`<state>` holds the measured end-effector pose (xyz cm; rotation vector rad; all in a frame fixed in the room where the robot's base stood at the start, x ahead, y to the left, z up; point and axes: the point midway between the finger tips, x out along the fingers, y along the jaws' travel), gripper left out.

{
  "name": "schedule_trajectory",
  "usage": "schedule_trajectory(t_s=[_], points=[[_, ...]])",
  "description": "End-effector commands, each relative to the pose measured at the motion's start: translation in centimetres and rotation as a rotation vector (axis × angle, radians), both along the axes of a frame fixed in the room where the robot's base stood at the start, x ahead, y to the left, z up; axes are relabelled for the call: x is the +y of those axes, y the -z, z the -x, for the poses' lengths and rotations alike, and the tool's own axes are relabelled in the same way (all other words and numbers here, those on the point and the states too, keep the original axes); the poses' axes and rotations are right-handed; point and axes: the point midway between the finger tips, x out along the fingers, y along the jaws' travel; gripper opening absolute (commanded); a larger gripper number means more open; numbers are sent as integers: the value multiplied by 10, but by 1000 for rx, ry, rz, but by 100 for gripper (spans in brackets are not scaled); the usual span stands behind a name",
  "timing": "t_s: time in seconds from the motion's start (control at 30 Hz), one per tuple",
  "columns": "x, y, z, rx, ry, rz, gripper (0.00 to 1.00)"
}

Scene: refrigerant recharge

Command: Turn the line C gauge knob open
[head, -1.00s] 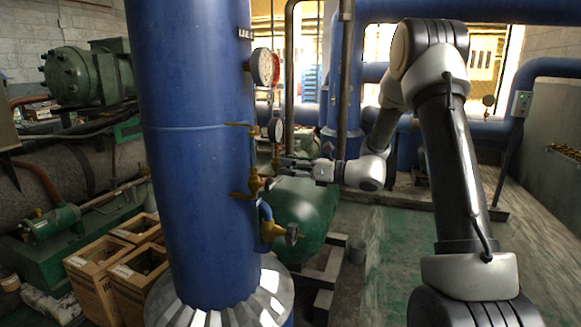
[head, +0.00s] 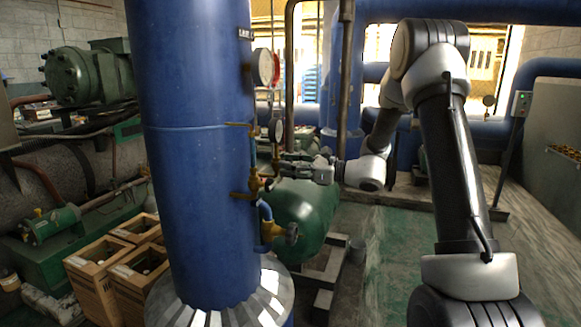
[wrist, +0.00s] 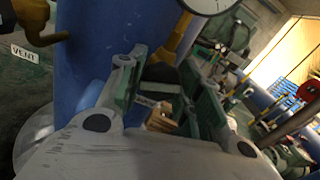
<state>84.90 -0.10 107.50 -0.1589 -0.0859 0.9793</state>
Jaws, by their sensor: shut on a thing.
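The small white gauge (head: 276,130) stands on a brass stem beside the tall blue column (head: 200,150). In the wrist view, the gauge's lower rim (wrist: 207,4) shows at the top edge. A dark knob (wrist: 160,74) sits at the lower end of the brass stem (wrist: 178,40), between my fingers. My gripper (wrist: 168,85) is shut on this knob, one green-padded finger on each side. In the head view, my gripper (head: 284,163) reaches the stem from the right. The knob is hard to make out there, and its turn angle cannot be told.
A larger gauge (head: 265,67) is higher on the column. Brass valves (head: 255,184) and a lower valve with a round handle (head: 291,234) sit close below my gripper. A VENT tag (wrist: 24,54) shows at left. Wooden crates (head: 95,280) stand at lower left; the right floor is clear.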

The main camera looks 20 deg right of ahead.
Motion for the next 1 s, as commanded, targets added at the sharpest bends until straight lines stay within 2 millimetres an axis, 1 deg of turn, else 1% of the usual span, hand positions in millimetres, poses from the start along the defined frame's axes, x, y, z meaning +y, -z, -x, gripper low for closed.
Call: schedule_trajectory(t_s=[1.0], points=[[-1,2,0,-781,0,527,11]])
